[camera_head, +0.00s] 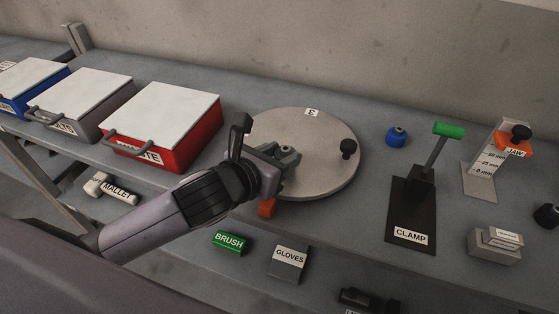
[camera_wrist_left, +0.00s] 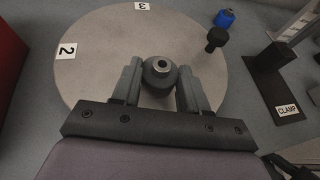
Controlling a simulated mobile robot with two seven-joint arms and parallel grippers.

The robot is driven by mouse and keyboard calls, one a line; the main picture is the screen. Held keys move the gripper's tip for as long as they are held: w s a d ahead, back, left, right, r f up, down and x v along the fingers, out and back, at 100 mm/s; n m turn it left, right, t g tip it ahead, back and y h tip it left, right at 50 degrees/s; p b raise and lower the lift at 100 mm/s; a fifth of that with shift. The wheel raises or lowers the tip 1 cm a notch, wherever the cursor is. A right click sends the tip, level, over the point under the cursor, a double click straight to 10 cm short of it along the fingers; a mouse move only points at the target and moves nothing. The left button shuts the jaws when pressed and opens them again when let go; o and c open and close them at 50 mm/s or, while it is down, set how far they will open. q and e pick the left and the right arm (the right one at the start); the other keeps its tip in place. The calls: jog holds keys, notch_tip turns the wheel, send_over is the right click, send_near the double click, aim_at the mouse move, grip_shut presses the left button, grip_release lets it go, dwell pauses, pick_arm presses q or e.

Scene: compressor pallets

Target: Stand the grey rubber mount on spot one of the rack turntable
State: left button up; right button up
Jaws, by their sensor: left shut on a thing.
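The grey rubber mount (camera_wrist_left: 161,75), with a pale metal top and a hole, is upright between the fingers of my left gripper (camera_wrist_left: 161,88). In the head view the mount (camera_head: 289,155) is partly hidden by my left gripper (camera_head: 277,160), which is shut on it over the turntable (camera_head: 320,176). I cannot tell whether the mount touches the disc. The round grey turntable (camera_wrist_left: 95,72) shows labels 2 and 3 in the left wrist view; no label 1 is visible. My right gripper is not in view.
A red box (camera_head: 196,137) with a white lid stands left of the turntable. A blue mount (camera_head: 396,137) and the clamp (camera_head: 411,205) stand to the right.

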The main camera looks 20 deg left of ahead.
pick_arm(q)
jog(key=shift+f, duration=0.4)
jog(key=o, duration=1.1)
jog(key=shift+f, duration=0.15)
jog(key=shift+c, duration=0.2)
jog(key=shift+r, duration=0.2)
jog(key=v, duration=0.6)
jog(key=shift+s+a, duration=0.1)
jog(key=shift+p+v, duration=2.9)
